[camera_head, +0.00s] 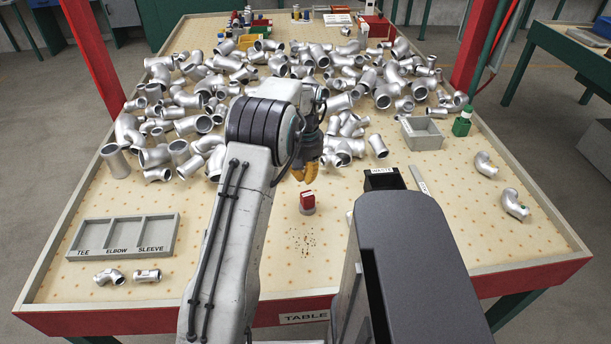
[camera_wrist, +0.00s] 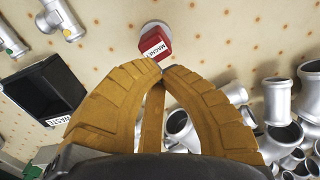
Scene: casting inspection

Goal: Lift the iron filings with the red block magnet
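The red block magnet (camera_head: 307,198) stands on a small round grey base on the pegboard table, near the middle front. In the wrist view the magnet (camera_wrist: 155,40) has a white label and lies just beyond my fingertips. The iron filings (camera_head: 304,241) are a loose scatter of dark specks on the table in front of the magnet; I cannot make them out in the wrist view. My gripper (camera_head: 305,173) has orange fingers and hangs above and behind the magnet, apart from it. In the wrist view its fingertips (camera_wrist: 161,69) come together with nothing between them.
A black waste bin (camera_head: 384,181) stands right of the magnet. Many silver pipe fittings (camera_head: 210,145) crowd the table behind. A grey sorting tray (camera_head: 80,252) lies at front left. A grey box (camera_head: 422,140) and green bottle (camera_head: 462,124) stand at right.

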